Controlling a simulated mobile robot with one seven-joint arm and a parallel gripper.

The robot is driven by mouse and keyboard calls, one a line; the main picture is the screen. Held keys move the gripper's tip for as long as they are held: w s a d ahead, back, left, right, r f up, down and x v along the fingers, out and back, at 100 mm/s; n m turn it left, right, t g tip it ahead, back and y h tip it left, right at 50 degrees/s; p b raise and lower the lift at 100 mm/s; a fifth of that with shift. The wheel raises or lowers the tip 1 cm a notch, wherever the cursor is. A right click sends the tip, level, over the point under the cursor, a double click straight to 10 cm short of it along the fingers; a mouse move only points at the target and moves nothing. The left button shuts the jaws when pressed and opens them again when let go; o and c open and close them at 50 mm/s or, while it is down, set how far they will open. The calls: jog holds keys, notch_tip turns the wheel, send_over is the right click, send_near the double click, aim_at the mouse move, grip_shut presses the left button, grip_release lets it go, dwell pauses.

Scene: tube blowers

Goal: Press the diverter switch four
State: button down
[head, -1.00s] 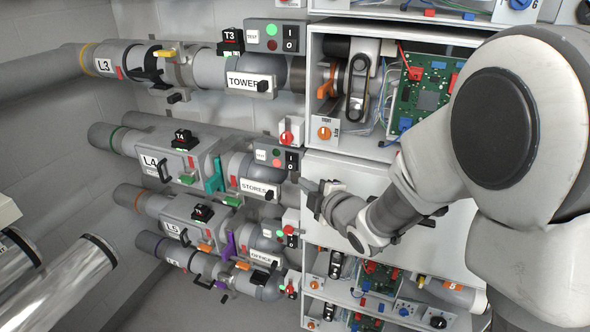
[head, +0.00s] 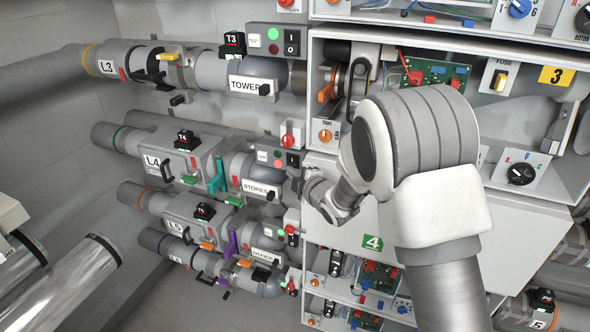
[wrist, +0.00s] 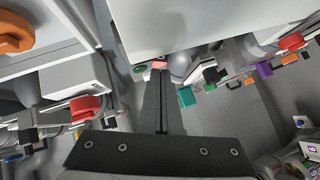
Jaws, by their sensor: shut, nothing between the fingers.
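Line four runs along the left wall in the head view, with an L4 label (head: 152,161) and a black T4 piece (head: 187,140) on its grey housing. At its right end, above the STORES label (head: 256,188), is a switch box (head: 277,157) with green and red lights and a black I/O rocker. I cannot read a label naming the diverter switch. My gripper (head: 296,176) is just below and right of this box, partly hidden by my arm. In the wrist view my gripper (wrist: 159,72) is shut and empty; its tips overlap the box's lower part, and contact is unclear.
A white cabinet with a green 4 label (head: 372,243) stands right of the pipes, close to my arm. A red knob (head: 287,140) sits above my gripper. The TOWER line (head: 250,86) is above, and the L5 line (head: 176,227) below.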

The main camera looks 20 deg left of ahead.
jog(key=shift+w+f, duration=0.25)
jog(key=shift+w, duration=0.45)
jog(key=shift+f, duration=0.1)
